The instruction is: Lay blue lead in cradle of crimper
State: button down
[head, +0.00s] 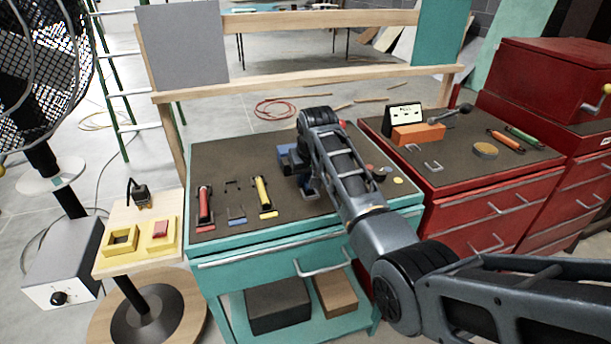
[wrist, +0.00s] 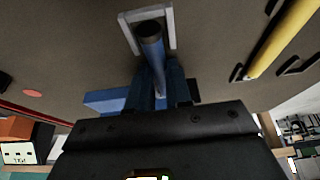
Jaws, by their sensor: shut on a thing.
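The blue lead (wrist: 151,48) is a slim blue bar with a dark round end, seen in the wrist view. My gripper (wrist: 158,98) is shut on it. The dark end overlaps a grey U-shaped bracket (wrist: 169,22); I cannot tell whether they touch. A blue block (wrist: 103,101) beside my fingers looks like part of the crimper. In the head view the blue crimper (head: 287,157) stands on the teal cabinet top, mostly hidden by my arm. The cradle's inside is hidden behind my gripper.
A red lead (head: 205,206) and a yellow lead (head: 263,193) lie on the teal cabinet's dark top (head: 225,160), with an empty blue-marked spot (head: 237,221) between them. A red cabinet to the right bears an orange block (head: 418,134) and a sign (head: 404,117).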

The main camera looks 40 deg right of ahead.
jog(key=c, duration=1)
grip_release()
jog(key=shift+o, duration=0.2)
jog(key=shift+r, duration=0.1)
